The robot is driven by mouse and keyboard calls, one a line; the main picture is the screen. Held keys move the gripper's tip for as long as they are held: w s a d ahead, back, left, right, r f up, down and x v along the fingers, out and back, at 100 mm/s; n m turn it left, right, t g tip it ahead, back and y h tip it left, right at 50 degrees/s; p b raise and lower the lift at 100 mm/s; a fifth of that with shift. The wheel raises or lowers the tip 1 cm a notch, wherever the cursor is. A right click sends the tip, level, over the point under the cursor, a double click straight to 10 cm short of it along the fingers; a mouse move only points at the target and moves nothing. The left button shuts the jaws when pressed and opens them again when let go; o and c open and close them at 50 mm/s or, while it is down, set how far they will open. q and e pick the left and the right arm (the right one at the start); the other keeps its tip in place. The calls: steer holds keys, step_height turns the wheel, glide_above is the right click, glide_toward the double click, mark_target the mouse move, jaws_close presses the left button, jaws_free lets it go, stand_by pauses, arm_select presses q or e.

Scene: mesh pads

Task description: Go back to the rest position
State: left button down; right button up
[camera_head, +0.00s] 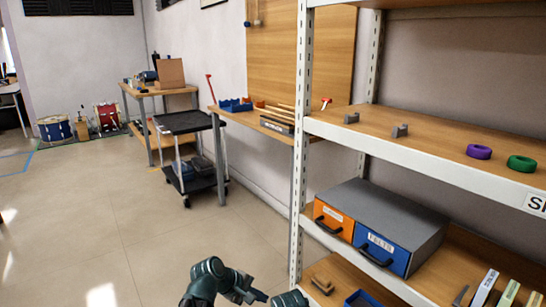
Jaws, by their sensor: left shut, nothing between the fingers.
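My left gripper (258,296) shows at the bottom edge, at the end of my dark teal arm. Its fingers are shut with nothing between them. It is low, just left of the white shelf upright (298,150) in the picture, and apart from the shelf goods. Another dark teal rounded part of mine is cut off by the bottom edge beside it. My right gripper's fingers do not show.
The shelf rack on the right holds a purple ring (479,152), a green ring (521,164), grey brackets (400,131) and a grey cabinet with orange (334,221) and blue (381,252) drawers. A black cart (184,122) stands behind. The floor (90,220) at left is clear.

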arm_select(q)
steer(key=s+a+f+m+g+y, duration=0.2)
steer(key=s+a+f+m+y, duration=0.1)
steer(key=s+a+m+y, duration=0.25)
steer(key=s+a+f+m+g+y, duration=0.1)
steer(key=s+a+f+m+y, duration=0.1)
steer(key=s+a+m, duration=0.5)
steer(key=s+d+r+m+g+p, duration=0.15)
steer(key=s+d+r+p, duration=0.35)
steer(key=d, duration=0.5)
step_height(320, 180, up, 37)
steer(key=p, duration=3.7)
steer(key=shift+r+y, duration=0.15)
steer(key=shift+y, duration=0.2)
steer(key=shift+a, duration=0.1)
